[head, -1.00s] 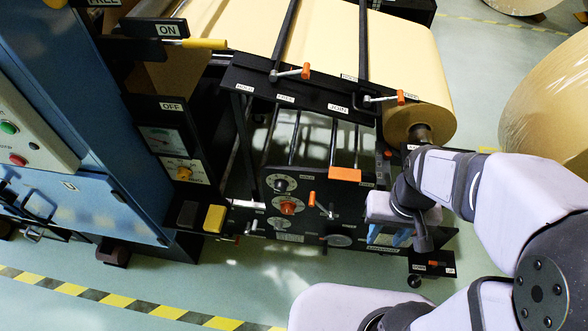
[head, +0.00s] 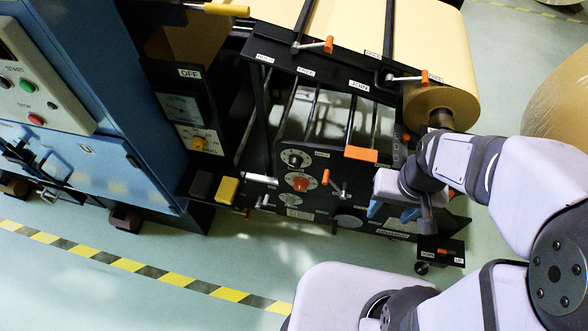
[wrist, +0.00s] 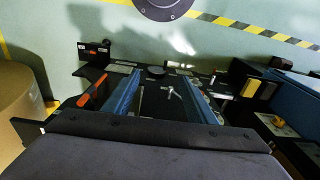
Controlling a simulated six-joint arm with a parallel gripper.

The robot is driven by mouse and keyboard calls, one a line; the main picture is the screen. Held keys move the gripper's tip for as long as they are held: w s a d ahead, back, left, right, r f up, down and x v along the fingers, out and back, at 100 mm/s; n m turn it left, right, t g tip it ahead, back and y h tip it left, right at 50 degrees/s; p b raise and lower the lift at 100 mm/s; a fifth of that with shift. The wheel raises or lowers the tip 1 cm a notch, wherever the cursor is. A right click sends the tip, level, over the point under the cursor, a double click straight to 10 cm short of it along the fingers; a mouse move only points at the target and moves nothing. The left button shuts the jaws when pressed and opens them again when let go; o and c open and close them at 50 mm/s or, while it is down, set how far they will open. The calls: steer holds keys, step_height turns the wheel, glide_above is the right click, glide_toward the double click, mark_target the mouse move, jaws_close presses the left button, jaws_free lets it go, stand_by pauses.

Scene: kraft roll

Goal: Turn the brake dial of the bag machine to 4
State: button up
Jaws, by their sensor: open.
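A lever with an orange grip (head: 326,177) sticks out beside the orange knob. An orange block (head: 361,154) sits above my gripper's left. Crank handles (head: 328,45) and a large kraft roll (head: 432,60) lie above. The floor in front (head: 260,250) is clear.

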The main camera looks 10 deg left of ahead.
steer(key=w+a+f+n+t+y+b, duration=0.15)
steer(key=w+a+f+t+b, duration=0.25)
steer(key=w+a+f+b, duration=0.55)
steer(key=t+y+b, duration=0.1)
steer(key=t+b, duration=0.3)
steer(key=b, duration=0.5)
glide_toward(294, 167)
steer(key=w+d+f, duration=0.1)
steer(key=w+d, duration=0.1)
steer(key=d, duration=0.2)
steer(key=a+f+t+b, duration=0.2)
steer(key=b, duration=0.1)
steer(key=a+f+t+b, duration=0.1)
steer(key=f+b, duration=0.1)
steer(key=b, duration=0.2)
steer(key=shift+w+a+t, duration=0.25)
steer(key=shift+a+t, duration=0.15)
steer(key=shift+s+a+f+t+h+b, duration=0.85)
steer(key=shift+s+t+b, duration=1.5)
steer(key=shift+b, duration=2)
steer(key=shift+t, duration=0.35)
steer(key=shift+w+a+r+b, duration=0.1)
steer(key=shift+w+b, duration=0.15)
steer(key=shift+w, duration=1.75)
steer(key=shift+w+a+b, duration=0.15)
steer(key=shift+w+b, duration=0.1)
steer(key=shift+w, duration=1.75)
steer(key=c, duration=1)
